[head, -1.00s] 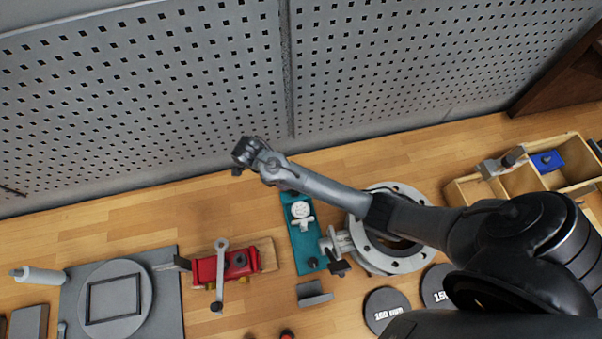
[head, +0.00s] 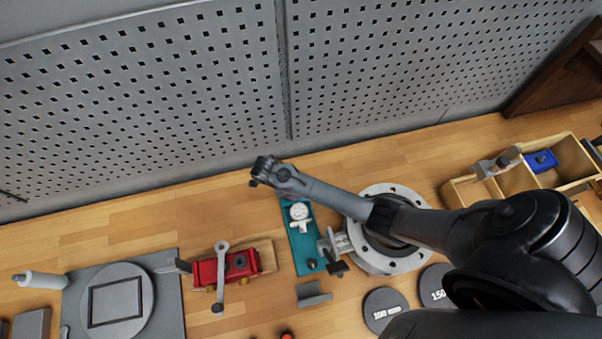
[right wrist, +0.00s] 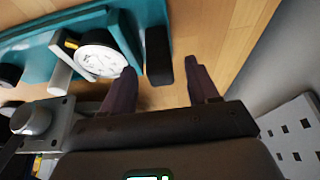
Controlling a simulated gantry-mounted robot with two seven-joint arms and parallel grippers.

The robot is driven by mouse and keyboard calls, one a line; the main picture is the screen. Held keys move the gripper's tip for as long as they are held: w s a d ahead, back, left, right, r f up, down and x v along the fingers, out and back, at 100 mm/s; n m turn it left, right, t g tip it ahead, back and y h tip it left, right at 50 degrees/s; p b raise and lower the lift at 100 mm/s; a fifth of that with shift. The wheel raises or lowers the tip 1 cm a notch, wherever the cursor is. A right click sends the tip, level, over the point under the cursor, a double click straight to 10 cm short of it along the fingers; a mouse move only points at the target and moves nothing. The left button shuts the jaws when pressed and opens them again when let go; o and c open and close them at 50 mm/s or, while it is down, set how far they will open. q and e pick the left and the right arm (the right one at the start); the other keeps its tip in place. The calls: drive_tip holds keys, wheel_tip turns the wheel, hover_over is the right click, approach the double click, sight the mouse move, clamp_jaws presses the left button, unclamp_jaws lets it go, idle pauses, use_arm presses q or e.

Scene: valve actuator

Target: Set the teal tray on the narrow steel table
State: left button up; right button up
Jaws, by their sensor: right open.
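The teal tray (head: 304,246) lies lengthwise on the wooden bench in the head view, left of a grey flanged ring. It bears a white-faced round gauge (head: 299,210) and a small dark knob. My right gripper (head: 262,172) is above the bench just beyond the tray's far end, empty. In the right wrist view the open right gripper (right wrist: 160,86) has its two fingers apart. The teal tray (right wrist: 36,62) and gauge are at the upper left there, with a black upright piece (right wrist: 158,55) at the tray's end near the fingers. No narrow steel table is identifiable. My left gripper is out of view.
The flanged ring (head: 375,262) stands close to the tray's right. A red vise-like block (head: 207,271) is left of it, and a small grey block (head: 313,294) lies in front. A perforated panel (head: 140,100) rises behind. A wooden divided box (head: 463,192) is at right.

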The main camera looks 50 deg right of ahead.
drive_tip(key=shift+s+d+f, duration=0.1)
drive_tip(key=shift+d+f, duration=0.15)
drive_tip(key=shift+f, duration=0.25)
drive_tip(key=shift+c, duration=0.4)
clamp_jaws()
